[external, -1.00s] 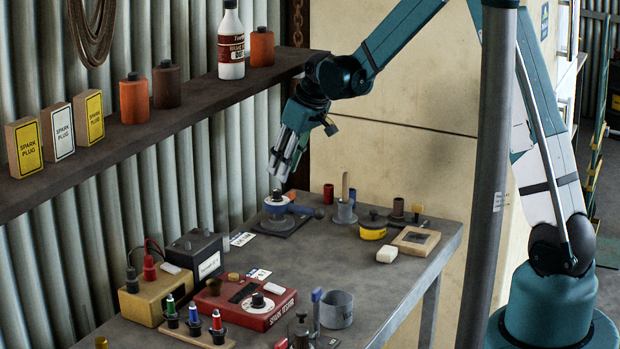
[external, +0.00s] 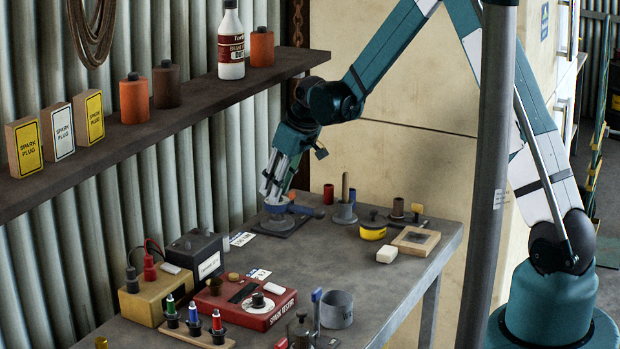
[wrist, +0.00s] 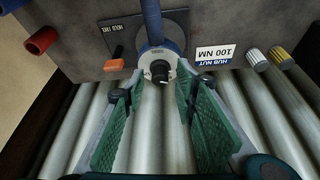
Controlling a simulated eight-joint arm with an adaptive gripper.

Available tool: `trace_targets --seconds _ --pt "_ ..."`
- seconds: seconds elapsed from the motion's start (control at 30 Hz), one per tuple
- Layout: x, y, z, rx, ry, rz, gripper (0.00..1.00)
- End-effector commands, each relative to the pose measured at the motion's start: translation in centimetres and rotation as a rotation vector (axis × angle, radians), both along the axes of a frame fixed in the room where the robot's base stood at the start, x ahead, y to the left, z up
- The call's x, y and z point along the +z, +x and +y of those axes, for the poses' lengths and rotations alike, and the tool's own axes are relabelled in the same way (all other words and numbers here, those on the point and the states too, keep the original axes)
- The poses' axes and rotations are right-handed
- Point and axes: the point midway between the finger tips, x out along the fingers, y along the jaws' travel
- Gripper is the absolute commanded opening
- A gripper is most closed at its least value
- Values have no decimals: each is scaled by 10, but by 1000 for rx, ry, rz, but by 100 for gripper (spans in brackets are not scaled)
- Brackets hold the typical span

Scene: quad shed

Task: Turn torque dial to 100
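The torque dial (wrist: 157,80) is a pale round disc with a black knob (wrist: 160,69) at its centre, on the blue tool (wrist: 151,22) with a long handle. In the external view the blue tool (external: 302,209) lies on a dark plate at the bench's far end, its dial end under my fingers. My gripper (wrist: 160,88) is open; its green-padded fingers stand on either side of the dial, with visible gaps to the knob. In the external view my gripper (external: 271,194) points down over the dial and hides part of it. The dial's markings are too small to read.
A card (wrist: 216,55) reading "HUB NUT 100 NM" lies beside the dial. A red cup (external: 328,194) and a round holder (external: 344,211) stand close by. The corrugated wall and shelf (external: 190,110) are near my arm.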

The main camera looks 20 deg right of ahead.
Motion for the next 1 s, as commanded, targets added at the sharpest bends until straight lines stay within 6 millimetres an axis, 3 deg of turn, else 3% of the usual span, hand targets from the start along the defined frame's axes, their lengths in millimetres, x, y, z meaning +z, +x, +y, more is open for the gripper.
trace_targets --seconds 0.3,0.53,1.0 --pt "-1 0 0 0 0 0 29" --pt "-1 0 0 0 0 0 2" --pt "-2 0 1 -66 1 -1 2"
